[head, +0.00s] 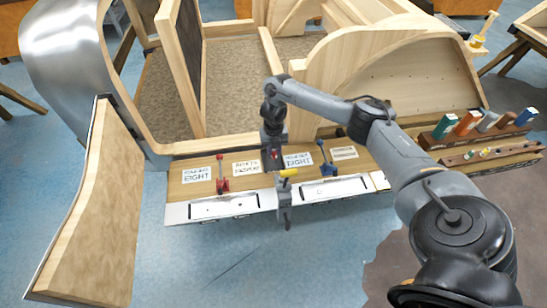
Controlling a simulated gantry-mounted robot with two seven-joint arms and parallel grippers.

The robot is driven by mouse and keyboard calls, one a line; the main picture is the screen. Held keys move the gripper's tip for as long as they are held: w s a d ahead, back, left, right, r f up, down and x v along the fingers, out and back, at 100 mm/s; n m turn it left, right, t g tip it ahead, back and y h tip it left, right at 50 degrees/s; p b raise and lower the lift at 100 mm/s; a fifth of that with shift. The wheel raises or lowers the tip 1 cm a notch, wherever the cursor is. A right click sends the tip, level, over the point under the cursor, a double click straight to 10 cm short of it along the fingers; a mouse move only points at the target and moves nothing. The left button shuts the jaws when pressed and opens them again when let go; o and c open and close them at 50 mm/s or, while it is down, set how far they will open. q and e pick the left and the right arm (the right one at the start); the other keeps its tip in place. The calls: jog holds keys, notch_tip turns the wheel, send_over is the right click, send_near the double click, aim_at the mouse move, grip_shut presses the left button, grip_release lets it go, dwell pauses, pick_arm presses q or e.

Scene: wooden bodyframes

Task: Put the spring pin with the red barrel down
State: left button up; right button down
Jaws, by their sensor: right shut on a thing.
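My right gripper (284,205) hangs over the front ledge of the wooden bodyframe, between the red clamp and the blue clamp. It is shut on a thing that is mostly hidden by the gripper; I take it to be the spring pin. A small red patch (275,153) shows at the gripper, but I cannot tell if it is the barrel. A yellow piece (288,173) shows beside the fingers. My left gripper is out of view.
A red clamp (222,185) and a blue clamp (327,168) stand on the labelled ledge (250,185). A wooden rack (452,141) with coloured blocks and a lower rack (455,161) with small pins lie at right. A curved wooden panel (90,210) stands at left.

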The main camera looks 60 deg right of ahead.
aim_at(274, 156)
notch_tip(274, 156, down, 4)
jog(key=shift+r+b, duration=0.25)
jog(key=shift+b, duration=0.95)
jog(key=shift+f, duration=0.25)
jog(key=shift+f, duration=0.1)
jog(key=c, duration=1)
grip_release()
jog(key=shift+o, duration=0.2)
notch_tip(274, 156, up, 11)
jog(key=p, duration=0.7)
jog(key=shift+w, duration=0.1)
jog(key=shift+r+p, duration=0.3)
jog(key=shift+r, duration=0.3)
